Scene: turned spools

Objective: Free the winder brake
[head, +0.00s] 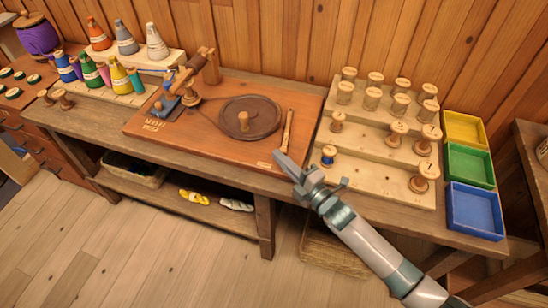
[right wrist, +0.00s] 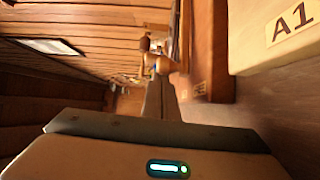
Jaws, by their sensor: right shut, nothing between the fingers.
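A slim wooden lever (head: 287,130), which looks like the brake, stands or lies at the board's right side, right of the wheel. A small label (head: 265,165) is near the front edge, too small to read. My right gripper (head: 279,158) is shut and empty, just in front of the lever's lower end; I cannot tell whether they touch. The board's edge shows in the right wrist view (right wrist: 207,50). My left gripper is not in view.
A stepped pale rack (head: 375,150) with several wooden spools stands right of the board. Yellow, green and blue trays (head: 470,165) are at the far right. Thread cones (head: 125,80) stand at the left. The wood wall (head: 300,35) closes the back.

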